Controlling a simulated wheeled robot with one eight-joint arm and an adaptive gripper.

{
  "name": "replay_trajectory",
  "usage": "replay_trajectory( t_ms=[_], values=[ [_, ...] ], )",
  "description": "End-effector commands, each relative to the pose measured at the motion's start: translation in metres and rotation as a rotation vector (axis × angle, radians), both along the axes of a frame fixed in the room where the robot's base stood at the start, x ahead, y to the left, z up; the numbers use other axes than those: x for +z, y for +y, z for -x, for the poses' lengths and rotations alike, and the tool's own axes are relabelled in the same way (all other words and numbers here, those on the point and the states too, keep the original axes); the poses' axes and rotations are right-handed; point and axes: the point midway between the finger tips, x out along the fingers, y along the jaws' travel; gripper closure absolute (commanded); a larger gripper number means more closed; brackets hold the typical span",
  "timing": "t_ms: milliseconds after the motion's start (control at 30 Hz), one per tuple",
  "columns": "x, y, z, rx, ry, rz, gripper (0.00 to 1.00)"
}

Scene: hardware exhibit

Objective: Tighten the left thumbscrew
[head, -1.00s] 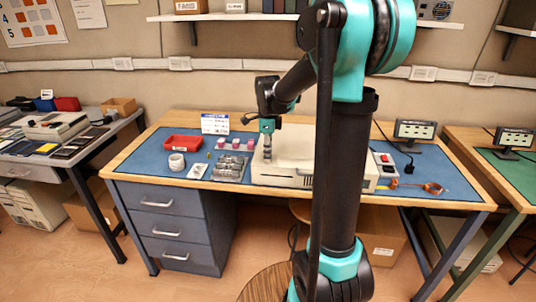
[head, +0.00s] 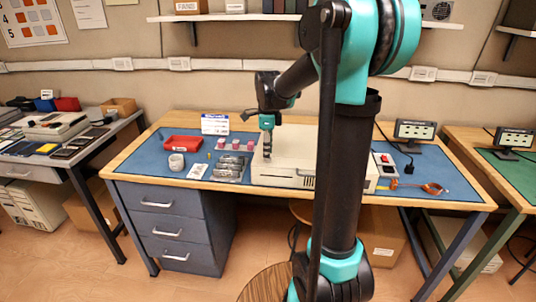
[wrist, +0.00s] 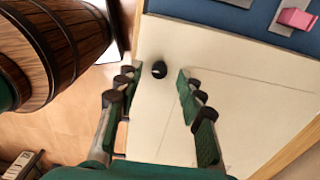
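The cream computer case (head: 285,174) lies flat on the blue-matted bench, and its pale panel (wrist: 245,100) fills much of the wrist view. One dark, round thumbscrew (wrist: 159,69) shows on that panel, near its left edge. My gripper (wrist: 155,76) is open, with its fingertips on either side of the thumbscrew in the picture and a visible gap to each side. Whether the fingertips are level with the screw is hard to tell. In the head view my gripper (head: 267,150) points down over the case's left part. The thumbscrew cannot be made out there.
A red tray (head: 183,143), a white mug (head: 177,162), pink blocks and metal parts stand left of the case. A power strip (head: 385,166) and small display (head: 414,130) are at right. A large wooden, banded cylinder (wrist: 60,45) fills the wrist view's upper left.

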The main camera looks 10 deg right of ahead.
Motion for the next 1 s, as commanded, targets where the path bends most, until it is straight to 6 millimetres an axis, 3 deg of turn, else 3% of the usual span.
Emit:
replay_trajectory(
  t_ms=[300,500,700,1000],
  values=[
    [0.062,0.0,0.0,0.0,0.0,0.0,0.62],
    [0.092,0.0,0.0,0.0,0.0,0.0,0.62],
    [0.104,0.0,0.0,0.0,0.0,0.0,0.62],
    [0.105,0.0,0.0,0.001,0.0,0.0,0.62]
  ],
)
